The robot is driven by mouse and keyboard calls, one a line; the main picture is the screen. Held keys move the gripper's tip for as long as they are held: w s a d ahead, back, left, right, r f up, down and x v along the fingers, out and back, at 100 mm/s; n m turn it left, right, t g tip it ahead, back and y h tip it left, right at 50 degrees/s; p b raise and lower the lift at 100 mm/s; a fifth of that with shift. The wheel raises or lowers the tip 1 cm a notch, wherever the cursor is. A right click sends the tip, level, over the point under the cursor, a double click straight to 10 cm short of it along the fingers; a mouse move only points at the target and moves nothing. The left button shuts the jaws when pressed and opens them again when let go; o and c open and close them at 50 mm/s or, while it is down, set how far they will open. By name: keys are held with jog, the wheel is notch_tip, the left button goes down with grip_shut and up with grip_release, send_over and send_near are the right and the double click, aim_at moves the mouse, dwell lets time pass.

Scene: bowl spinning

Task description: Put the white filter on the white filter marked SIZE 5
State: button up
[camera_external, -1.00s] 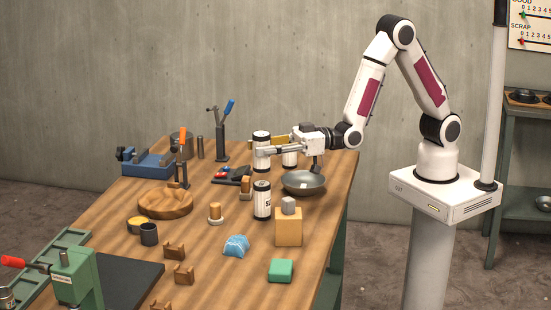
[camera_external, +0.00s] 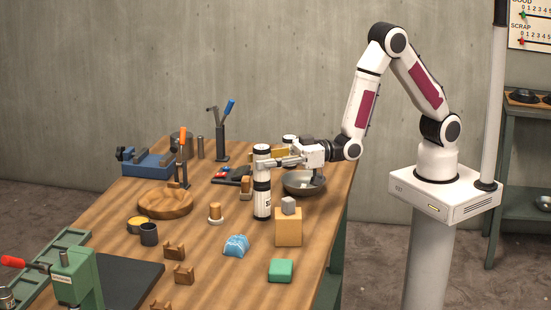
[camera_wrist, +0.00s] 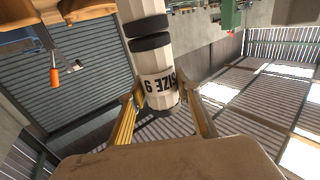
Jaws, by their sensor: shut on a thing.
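A white filter (camera_external: 262,156) with dark end bands is upright between the fingers of my gripper (camera_external: 266,163), which is shut on it. In the wrist view it (camera_wrist: 158,78) carries an upside-down SIZE mark, its digit looking like 6 or 9, between the two fingers (camera_wrist: 164,112). A second white filter (camera_external: 262,203) stands upright on the bench directly below it. This also shows in the wrist view (camera_wrist: 133,11), its mark not readable. The facing dark ends are very close and look roughly lined up; I cannot tell whether they touch.
A grey bowl (camera_external: 303,187) sits just under the gripper. A wooden block (camera_external: 288,228) with a small grey cube stands front right of the filters. A wood-handled stamp (camera_external: 215,213) stands to the left.

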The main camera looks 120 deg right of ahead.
jog(key=shift+f, duration=0.1)
jog(key=o, duration=1.2)
jog(key=shift+c, duration=0.2)
jog(key=shift+s, duration=0.1)
jog(key=s+a, duration=0.1)
jog(key=s, duration=0.6)
jog(key=shift+a, duration=0.15)
jog(key=shift+r, duration=0.3)
jog(key=s+a+r+n+g+y, duration=0.1)
jog(key=s+g, duration=0.5)
jog(key=s, duration=1.1)
jog(key=s+a+r+n+g+y, duration=0.1)
jog(key=s+g, duration=0.5)
jog(key=s, duration=1.2)
notch_tip(320, 180, up, 3)
jog(key=a+y, duration=0.1)
jog(key=a, duration=0.1)
jog(key=shift+a+r, duration=0.2)
jog(key=shift+a, duration=0.15)
